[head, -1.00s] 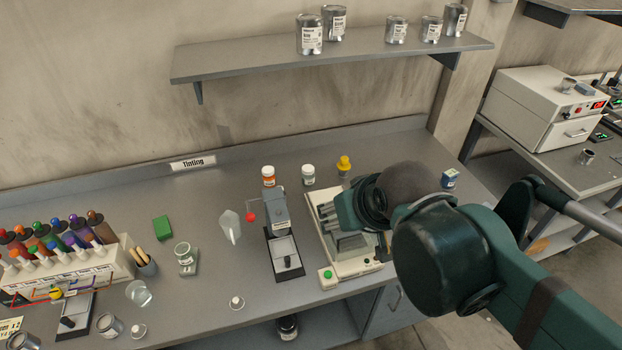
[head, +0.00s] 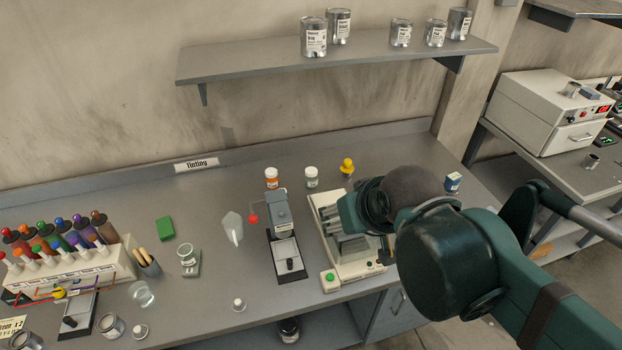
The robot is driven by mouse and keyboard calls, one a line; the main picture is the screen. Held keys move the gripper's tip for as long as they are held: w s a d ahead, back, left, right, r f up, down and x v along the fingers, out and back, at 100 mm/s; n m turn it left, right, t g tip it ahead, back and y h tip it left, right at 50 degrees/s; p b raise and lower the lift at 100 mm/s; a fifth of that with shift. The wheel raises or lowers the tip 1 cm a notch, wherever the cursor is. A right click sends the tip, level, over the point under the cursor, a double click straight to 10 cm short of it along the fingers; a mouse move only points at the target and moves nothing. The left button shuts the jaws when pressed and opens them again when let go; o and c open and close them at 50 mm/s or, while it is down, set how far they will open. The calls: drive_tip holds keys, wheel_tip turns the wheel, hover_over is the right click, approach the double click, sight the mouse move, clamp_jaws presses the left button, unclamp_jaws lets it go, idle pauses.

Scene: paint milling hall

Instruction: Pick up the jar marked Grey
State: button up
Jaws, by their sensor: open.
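No label reading Grey can be made out. Small jars stand on the bench: an orange-labelled jar (head: 272,178), a white-lidded jar (head: 312,177) beside it, and a pale-labelled jar (head: 188,256) on a small scale at left centre. A dark jar (head: 288,330) stands on the shelf under the bench. Their lettering is too small to read. My teal arm comes in from the right over the white roller machine (head: 328,274). My gripper cannot be made out; the arm hides that area.
Several metal cans (head: 314,38) stand on the wall shelf (head: 230,68). Colour bottles stand in a rack (head: 85,268) at left. A grey stand (head: 292,262) and a yellow-topped item (head: 347,167) are near the machine. The bench (head: 215,300) has clear patches at front centre.

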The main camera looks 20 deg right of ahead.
drive_tip(key=shift+w, duration=0.15)
drive_tip(key=m+g+h+b, duration=0.2)
drive_tip(key=m+g+h, duration=0.15)
drive_tip(key=m, duration=0.55)
hover_over(310, 171)
drive_tip(key=s+a, duration=0.2)
wheel_tip(310, 171, down, 23)
drive_tip(key=shift+w+d+r+g+y, duration=0.1)
drive_tip(key=shift+d+r+g+y, duration=0.1)
drive_tip(key=shift+g+y, duration=0.05)
drive_tip(key=shift+x, duration=1.3)
